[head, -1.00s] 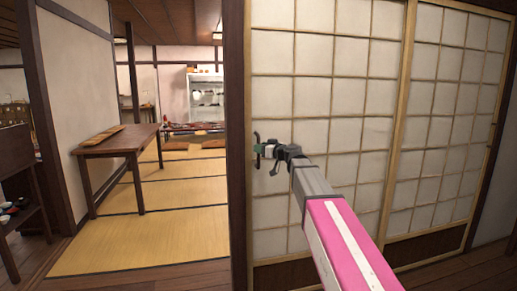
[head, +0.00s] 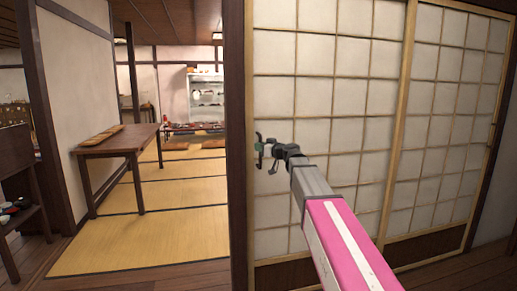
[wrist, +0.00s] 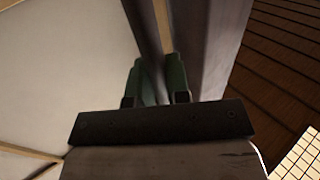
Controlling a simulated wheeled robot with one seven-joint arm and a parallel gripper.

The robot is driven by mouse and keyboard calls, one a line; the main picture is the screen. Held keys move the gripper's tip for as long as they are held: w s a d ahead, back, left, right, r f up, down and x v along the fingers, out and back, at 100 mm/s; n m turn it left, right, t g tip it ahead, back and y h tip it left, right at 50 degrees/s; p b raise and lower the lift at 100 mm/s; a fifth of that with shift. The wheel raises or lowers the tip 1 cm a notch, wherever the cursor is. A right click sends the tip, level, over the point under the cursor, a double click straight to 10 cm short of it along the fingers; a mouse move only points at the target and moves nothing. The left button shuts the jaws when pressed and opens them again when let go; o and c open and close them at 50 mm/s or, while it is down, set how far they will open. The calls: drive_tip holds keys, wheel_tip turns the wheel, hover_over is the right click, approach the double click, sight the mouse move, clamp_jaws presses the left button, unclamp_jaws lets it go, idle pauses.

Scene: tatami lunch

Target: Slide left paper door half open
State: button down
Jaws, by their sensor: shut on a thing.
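The left paper door (head: 327,105) has a pale wooden lattice and white panes. It stands just right of a dark post (head: 237,150). A dark upright handle (wrist: 150,40) is near the door's left edge. My gripper (head: 260,150) reaches that edge from the right. In the wrist view, the green fingers of my gripper (wrist: 157,82) are closed around the dark handle, with the white pane to its left. The fingers partly hide the handle's grasped section.
The right paper door (head: 447,110) stands beside the left one. Left of the post, an open doorway shows tatami (head: 150,240), a wooden table (head: 125,142) and a white shelf (head: 205,98). Dark floorboards (wrist: 280,75) show in the wrist view.

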sight(318, 143)
drive_tip(key=w+d, duration=0.2)
drive_tip(key=d, duration=0.7)
drive_tip(key=w+d, duration=0.3)
drive_tip(key=d, duration=0.6)
drive_tip(key=w+d, duration=0.3)
drive_tip(key=d, duration=0.7)
drive_tip(key=c, duration=1.1)
unclamp_jaws()
drive_tip(key=v, duration=1.1)
drive_tip(key=shift+a, duration=0.1)
